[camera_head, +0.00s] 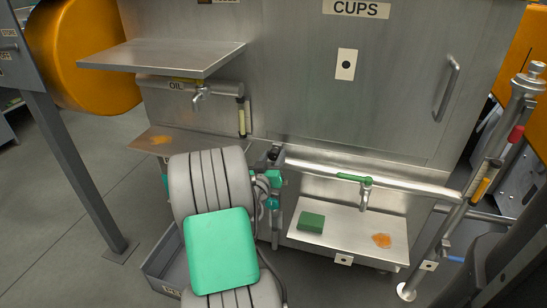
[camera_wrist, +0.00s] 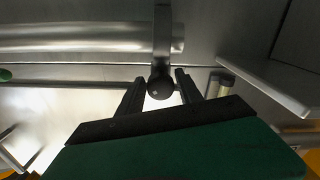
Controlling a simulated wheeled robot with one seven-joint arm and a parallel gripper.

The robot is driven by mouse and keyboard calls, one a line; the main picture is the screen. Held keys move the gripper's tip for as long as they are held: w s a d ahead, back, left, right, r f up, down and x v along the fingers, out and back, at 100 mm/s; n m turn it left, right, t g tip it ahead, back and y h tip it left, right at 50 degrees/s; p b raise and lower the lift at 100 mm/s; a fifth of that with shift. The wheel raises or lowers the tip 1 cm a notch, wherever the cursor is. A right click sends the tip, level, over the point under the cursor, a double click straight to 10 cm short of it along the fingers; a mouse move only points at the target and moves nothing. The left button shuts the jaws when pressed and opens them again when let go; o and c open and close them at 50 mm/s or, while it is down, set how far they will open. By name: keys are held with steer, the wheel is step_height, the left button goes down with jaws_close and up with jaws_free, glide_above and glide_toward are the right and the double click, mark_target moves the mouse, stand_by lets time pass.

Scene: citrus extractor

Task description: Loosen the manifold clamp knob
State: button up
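The manifold clamp knob (camera_wrist: 160,88) is a dark round ball below a dark clamp strap (camera_wrist: 162,35) on a steel pipe (camera_wrist: 80,37). In the wrist view, the two dark fingertips of my gripper (camera_wrist: 160,80) stand on either side of the knob, with a narrow gap visible at least on the right. Whether either finger touches it is hard to tell. In the head view, the dark clamp (camera_head: 273,155) shows at the left end of the steel manifold pipe (camera_head: 410,184), and my arm largely hides the knob and my gripper.
A steel shelf (camera_head: 345,240) under the pipe holds a green sponge (camera_head: 311,221) and an orange stain. A tap (camera_head: 365,197) with a green handle hangs from the pipe. A sight glass (camera_head: 242,117) hangs near the oil tap (camera_head: 199,93) at upper left.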

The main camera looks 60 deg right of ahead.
steer(key=shift+o, duration=1)
steer(key=shift+a, duration=0.15)
steer(key=s+a, duration=0.1)
steer(key=a, duration=0.6)
steer(key=shift+s+a, duration=0.15)
steer(key=shift+a, duration=0.1)
